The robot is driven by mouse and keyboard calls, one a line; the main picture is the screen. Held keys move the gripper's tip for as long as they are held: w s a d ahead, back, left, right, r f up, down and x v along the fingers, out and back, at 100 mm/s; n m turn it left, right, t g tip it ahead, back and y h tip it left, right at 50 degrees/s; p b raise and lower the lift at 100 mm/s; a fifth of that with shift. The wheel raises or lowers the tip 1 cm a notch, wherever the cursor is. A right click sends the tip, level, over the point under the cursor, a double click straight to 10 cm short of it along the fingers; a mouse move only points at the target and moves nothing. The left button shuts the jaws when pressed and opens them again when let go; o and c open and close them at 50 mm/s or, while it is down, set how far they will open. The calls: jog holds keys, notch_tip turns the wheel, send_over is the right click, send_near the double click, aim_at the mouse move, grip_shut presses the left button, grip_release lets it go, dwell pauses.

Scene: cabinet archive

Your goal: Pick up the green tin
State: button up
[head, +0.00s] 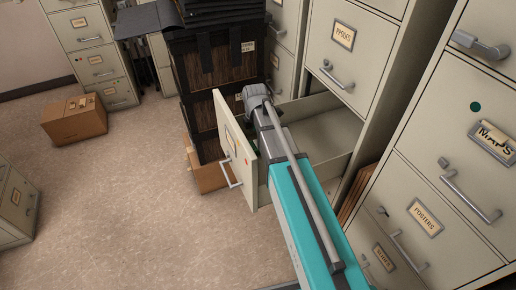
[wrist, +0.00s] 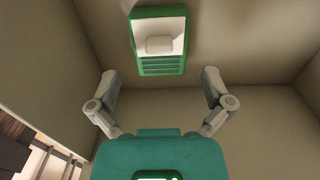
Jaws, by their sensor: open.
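The green tin (wrist: 158,69) shows in the wrist view as a flat rectangle with a green rim, a pale middle and green bars along its near end. It lies inside the drawer, on a beige surface. My gripper (wrist: 160,78) is open, with its fingers spread wide to either side of the tin's near end and nothing between them. In the head view my arm reaches into the open drawer (head: 318,135). The tin and my fingertips are hidden there behind the arm and the drawer front.
The drawer front (head: 234,150) with its handle stands just left of my arm. Dark crates (head: 215,65) are stacked beyond it, above a cardboard box (head: 205,172). Filing cabinets (head: 425,170) line the right. Another box (head: 75,118) sits on the open floor at left.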

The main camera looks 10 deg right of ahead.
aim_at(256, 144)
jog(key=shift+f+b, duration=2.6)
jog(key=shift+f, duration=0.05)
jog(key=c, duration=1)
